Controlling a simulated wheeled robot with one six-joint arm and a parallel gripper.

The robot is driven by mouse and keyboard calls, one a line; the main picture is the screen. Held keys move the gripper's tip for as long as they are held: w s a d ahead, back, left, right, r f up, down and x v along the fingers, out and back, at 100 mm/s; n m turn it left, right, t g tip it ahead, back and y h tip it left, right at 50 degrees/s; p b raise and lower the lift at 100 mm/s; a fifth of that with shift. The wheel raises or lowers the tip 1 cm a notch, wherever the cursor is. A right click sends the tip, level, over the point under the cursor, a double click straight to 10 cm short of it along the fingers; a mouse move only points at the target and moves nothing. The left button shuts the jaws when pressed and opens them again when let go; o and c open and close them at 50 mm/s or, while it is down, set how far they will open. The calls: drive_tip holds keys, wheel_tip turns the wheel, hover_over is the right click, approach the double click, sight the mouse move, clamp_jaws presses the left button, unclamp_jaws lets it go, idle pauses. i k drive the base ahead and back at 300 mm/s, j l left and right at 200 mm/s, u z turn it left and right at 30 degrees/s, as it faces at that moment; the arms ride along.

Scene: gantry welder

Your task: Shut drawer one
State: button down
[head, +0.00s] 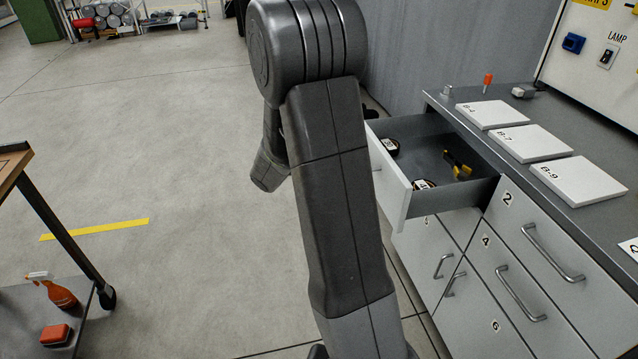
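An open drawer (400,195) sticks out of the top left of the grey cabinet (505,335), beside the drawer marked 2 (540,235). Its front faces away from me, so no number shows on it; its place in the top row fits drawer one. Inside lie two dark round things with white labels (390,146) (424,184) and a yellow and black tool (457,165). My arm stands in the middle of the head view and covers part of the drawer front's surroundings. My gripper is not visible.
White plates (490,114) lie on the cabinet's worktop (590,220), with a red-orange handled item (487,82) behind. The lower drawers look shut. A cart (65,225) with a spray bottle (52,290) stands at left. The floor between is clear.

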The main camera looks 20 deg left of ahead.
sight(423, 138)
drive_tip(key=i+l+u, duration=0.55)
drive_tip(key=u, duration=0.2)
drive_tip(key=i+l+u, duration=0.2)
drive_tip(key=l+u, duration=0.15)
